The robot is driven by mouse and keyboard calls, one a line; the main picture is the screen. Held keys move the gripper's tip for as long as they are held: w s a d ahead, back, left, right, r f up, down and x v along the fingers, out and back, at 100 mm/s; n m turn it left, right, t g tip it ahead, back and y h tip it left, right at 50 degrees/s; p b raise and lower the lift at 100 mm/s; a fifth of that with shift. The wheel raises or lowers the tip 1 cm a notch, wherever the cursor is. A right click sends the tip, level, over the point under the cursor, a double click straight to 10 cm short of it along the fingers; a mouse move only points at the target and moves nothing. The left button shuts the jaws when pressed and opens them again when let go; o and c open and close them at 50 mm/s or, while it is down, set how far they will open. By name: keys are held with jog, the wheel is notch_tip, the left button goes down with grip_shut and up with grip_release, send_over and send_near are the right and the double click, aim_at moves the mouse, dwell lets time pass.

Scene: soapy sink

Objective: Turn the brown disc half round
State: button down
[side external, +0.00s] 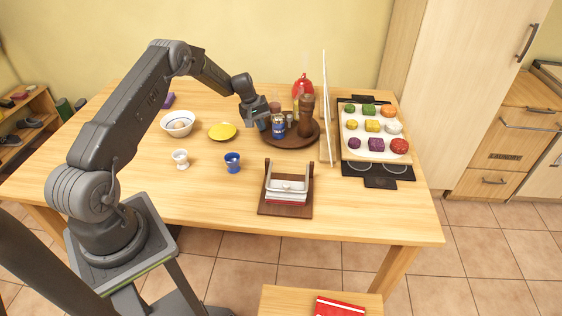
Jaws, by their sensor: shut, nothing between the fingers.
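The brown disc (300,142) lies on the wooden table, right of centre towards the back. It carries a tall brown pepper mill (306,114), a blue-labelled jar (278,127) and several other small containers, which hide much of its surface. My gripper (262,125) is at the left edge of the disc, low down and beside the jar. Its fingers are shut with nothing between them. I cannot tell from this view whether they touch the disc or a container.
A thin upright board (326,110) stands close on the disc's right. A red object (302,87) is behind the disc. A yellow dish (222,131), a white bowl (177,123) and a blue cup (232,162) are to the left. A napkin holder (286,190) stands in front.

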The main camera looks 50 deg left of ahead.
aim_at(267, 137)
jog(key=shift+f, duration=0.2)
jog(key=shift+s+d, duration=0.1)
jog(key=shift+d, duration=0.05)
jog(key=shift+s+d+f+n, duration=0.1)
jog(key=shift+s+d+n, duration=0.2)
jog(key=shift+d, duration=0.15)
dwell(0.4)
jog(key=shift+s+d, duration=0.15)
jog(key=shift+d, duration=0.25)
jog(key=shift+s+d+n, duration=0.15)
jog(key=shift+d+n, duration=0.4)
jog(key=shift+n, duration=0.05)
jog(key=shift+d+n+y, duration=0.3)
jog(key=shift+d+n, duration=0.1)
jog(key=shift+d, duration=0.25)
dwell(0.7)
